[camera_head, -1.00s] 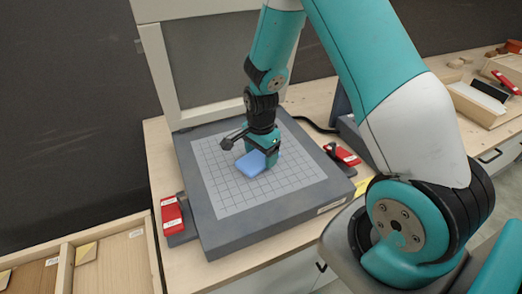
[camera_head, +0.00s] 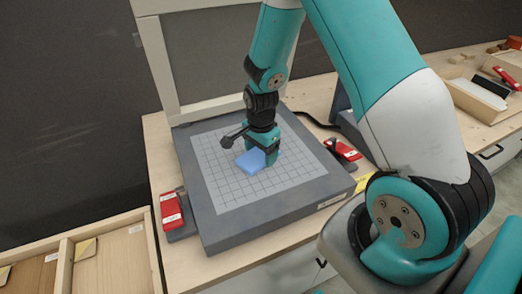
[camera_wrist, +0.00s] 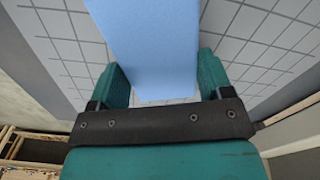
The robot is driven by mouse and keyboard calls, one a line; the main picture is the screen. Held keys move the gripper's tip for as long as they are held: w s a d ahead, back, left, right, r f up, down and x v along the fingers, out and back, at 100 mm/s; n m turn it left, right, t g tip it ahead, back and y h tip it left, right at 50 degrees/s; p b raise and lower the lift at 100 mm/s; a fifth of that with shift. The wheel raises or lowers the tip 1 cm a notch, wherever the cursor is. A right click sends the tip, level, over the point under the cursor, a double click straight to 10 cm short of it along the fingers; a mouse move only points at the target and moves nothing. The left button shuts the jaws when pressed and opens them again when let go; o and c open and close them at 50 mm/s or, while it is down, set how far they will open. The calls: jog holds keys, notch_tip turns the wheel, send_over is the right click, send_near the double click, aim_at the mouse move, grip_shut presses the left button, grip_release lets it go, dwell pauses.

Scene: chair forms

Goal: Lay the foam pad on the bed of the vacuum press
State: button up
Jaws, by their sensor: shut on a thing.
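The blue foam pad (camera_head: 251,161) is over the middle of the press bed (camera_head: 222,196), a grey slab with a light gridded top. My gripper (camera_head: 268,154) points down over the bed and is shut on the pad. In the wrist view the pad (camera_wrist: 155,45) sits between the two teal fingers (camera_wrist: 160,80), with the grid close behind it. I cannot tell whether the pad touches the bed. The pad's far part is hidden by my gripper in the head view.
The raised press frame (camera_head: 165,70) stands behind the bed. Red clamps sit at the bed's left (camera_head: 172,211) and right (camera_head: 343,149) sides. A wooden tray (camera_head: 100,255) is at the lower left. Another tray (camera_head: 487,100) with a black block lies at the far right.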

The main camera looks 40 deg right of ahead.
aim_at(261, 153)
jog(key=o, duration=0.9)
jog(key=shift+r, duration=0.1)
notch_tip(261, 153, up, 17)
jog(key=b, duration=0.1)
jog(key=s+a+r+n+y, duration=0.1)
jog(key=s+a+r+n, duration=0.1)
jog(key=s+a+n, duration=0.4)
jog(key=s+a+r+n+y, duration=0.1)
jog(key=s+a+r+n, duration=0.2)
jog(key=s+a+n, duration=0.3)
jog(key=s+a+r+n+y, duration=0.2)
jog(key=s+a+n, duration=0.4)
jog(key=s+n, duration=0.3)
jog(key=shift+r+n, duration=0.3)
jog(key=shift+n, duration=0.9)
